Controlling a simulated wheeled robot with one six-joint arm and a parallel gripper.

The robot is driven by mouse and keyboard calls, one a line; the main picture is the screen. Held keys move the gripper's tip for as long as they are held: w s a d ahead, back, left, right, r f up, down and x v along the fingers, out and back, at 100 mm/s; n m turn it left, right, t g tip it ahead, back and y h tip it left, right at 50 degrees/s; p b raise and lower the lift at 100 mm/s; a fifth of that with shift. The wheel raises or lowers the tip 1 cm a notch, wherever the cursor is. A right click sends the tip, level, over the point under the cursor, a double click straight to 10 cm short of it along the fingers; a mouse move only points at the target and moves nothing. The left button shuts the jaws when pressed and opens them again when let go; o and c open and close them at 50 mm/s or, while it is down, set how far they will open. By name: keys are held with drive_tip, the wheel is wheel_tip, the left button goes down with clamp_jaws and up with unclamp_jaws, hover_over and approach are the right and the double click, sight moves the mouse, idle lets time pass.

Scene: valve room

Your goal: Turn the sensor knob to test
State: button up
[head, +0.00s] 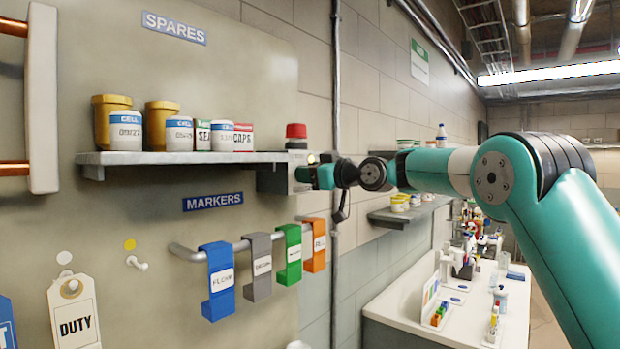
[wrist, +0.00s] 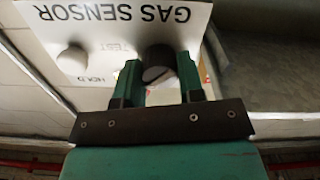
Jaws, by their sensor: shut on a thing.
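The gas sensor is a white box that shows upside down in the wrist view (wrist: 120,14), with GAS SENSOR in black letters. Its dark round sensor knob (wrist: 158,57) sits between the two green fingers of my gripper (wrist: 158,78), which is shut on it. A pale face with a short dark line shows at the knob's near end. Faint TEST and HOLD labels are left of the knob, but I cannot tell which one it points to. In the head view my gripper (head: 304,174) reaches the sensor below a red beacon; my arm and gripper hide most of it there.
A grey shelf (head: 190,158) with yellow and white tubs is left of the sensor. Below it, a rail (head: 184,252) bears colored marker hooks. A pale round button (wrist: 72,58) is beside the knob. A white bench (head: 405,300) with small items stands at right.

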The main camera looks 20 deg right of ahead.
drive_tip(key=m, duration=0.9)
drive_tip(key=shift+d+r+p, duration=0.1)
drive_tip(key=shift+r+p, duration=0.05)
drive_tip(key=shift+p, duration=0.2)
drive_tip(key=shift+m, duration=0.3)
drive_tip(key=o, duration=0.9)
drive_tip(key=b+v, duration=0.9)
drive_tip(key=v, duration=0.8)
drive_tip(key=shift+s+d, duration=0.1)
